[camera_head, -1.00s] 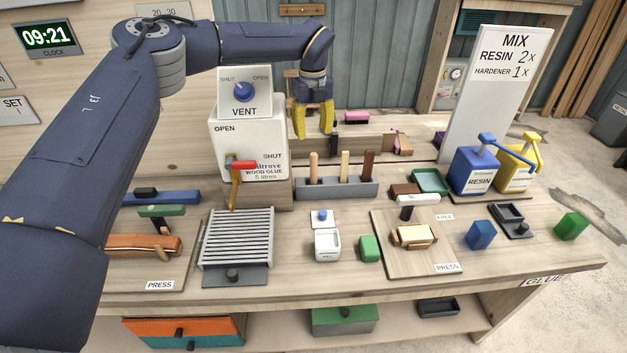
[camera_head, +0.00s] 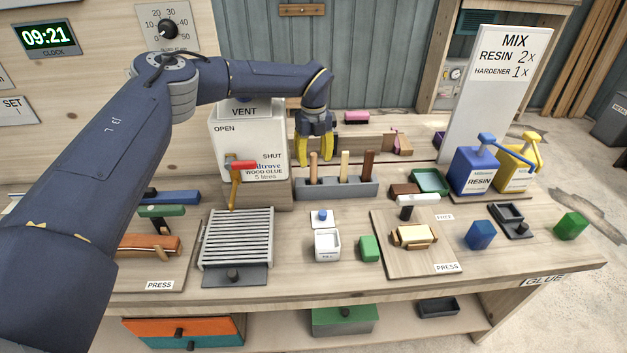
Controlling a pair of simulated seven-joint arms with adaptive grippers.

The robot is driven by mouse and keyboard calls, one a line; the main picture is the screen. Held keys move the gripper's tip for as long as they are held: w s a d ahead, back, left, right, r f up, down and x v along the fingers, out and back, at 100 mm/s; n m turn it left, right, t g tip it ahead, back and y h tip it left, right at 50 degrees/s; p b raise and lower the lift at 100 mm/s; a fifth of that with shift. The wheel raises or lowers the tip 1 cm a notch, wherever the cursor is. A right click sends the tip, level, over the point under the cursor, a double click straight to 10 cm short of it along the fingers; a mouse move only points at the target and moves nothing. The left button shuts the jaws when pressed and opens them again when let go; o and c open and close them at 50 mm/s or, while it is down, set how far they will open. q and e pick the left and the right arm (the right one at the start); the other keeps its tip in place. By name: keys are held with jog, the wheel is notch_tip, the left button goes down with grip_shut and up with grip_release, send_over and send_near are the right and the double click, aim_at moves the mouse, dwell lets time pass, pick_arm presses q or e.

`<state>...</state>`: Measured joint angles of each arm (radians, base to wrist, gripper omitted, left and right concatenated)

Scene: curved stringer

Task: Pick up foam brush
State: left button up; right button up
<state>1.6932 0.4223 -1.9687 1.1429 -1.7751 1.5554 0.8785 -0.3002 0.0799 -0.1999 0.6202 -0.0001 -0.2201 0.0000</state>
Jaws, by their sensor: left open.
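A grey holder (camera_head: 337,189) on the bench carries three upright handles: a light wooden one (camera_head: 314,168) on the left, another light one (camera_head: 344,164) in the middle, and a dark brown one (camera_head: 367,165) on the right. Their lower ends are hidden in the holder, so I cannot tell which is the foam brush. My left gripper (camera_head: 315,158) points down with its yellow fingers open and empty. In the picture its fingers lie on either side of the left handle's top; contact cannot be told. My right gripper is not in view.
The white glue container (camera_head: 228,150) with a red-handled tap (camera_head: 242,165) stands just left of the holder. A slatted rack (camera_head: 237,238), a white tub (camera_head: 327,245) and a green block (camera_head: 369,248) are in front. Blue resin (camera_head: 475,172) and yellow (camera_head: 515,170) pump bottles stand right.

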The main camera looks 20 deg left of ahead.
pick_arm(q)
jog(key=shift+f, duration=0.7)
jog(key=shift+c, duration=0.3)
grip_shut()
